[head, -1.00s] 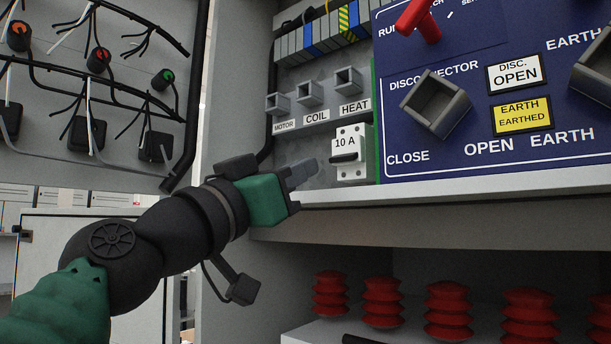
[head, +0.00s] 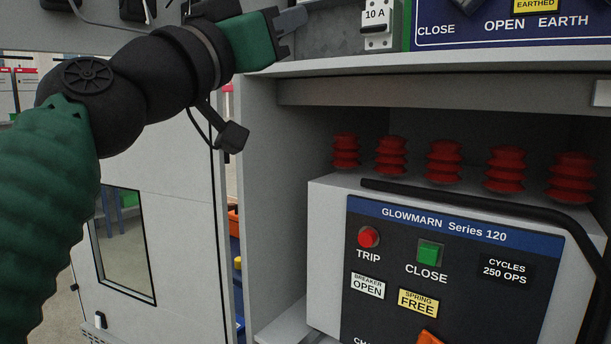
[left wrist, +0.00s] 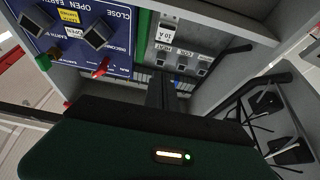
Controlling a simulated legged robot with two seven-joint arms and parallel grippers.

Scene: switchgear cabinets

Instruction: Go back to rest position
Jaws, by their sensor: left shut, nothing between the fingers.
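My left gripper (head: 292,20) is at the top of the head view, in front of the upper compartment, with its arm coming in from the left. Its grey fingers are shut and empty. In the left wrist view the gripper (left wrist: 161,92) points toward the row of sockets and the 10 A breaker (left wrist: 166,33), apart from them. The 10 A breaker also shows in the head view (head: 376,28), right of the fingertips. My right gripper is in neither view.
The blue panel (head: 480,38) is at the upper right. Below the shelf stands a Glowmarn breaker unit (head: 450,262) with TRIP and CLOSE buttons and several red insulators (head: 444,160) behind. An open cabinet door (head: 165,215) with a window is at left. Black cables hang near the door in the wrist view.

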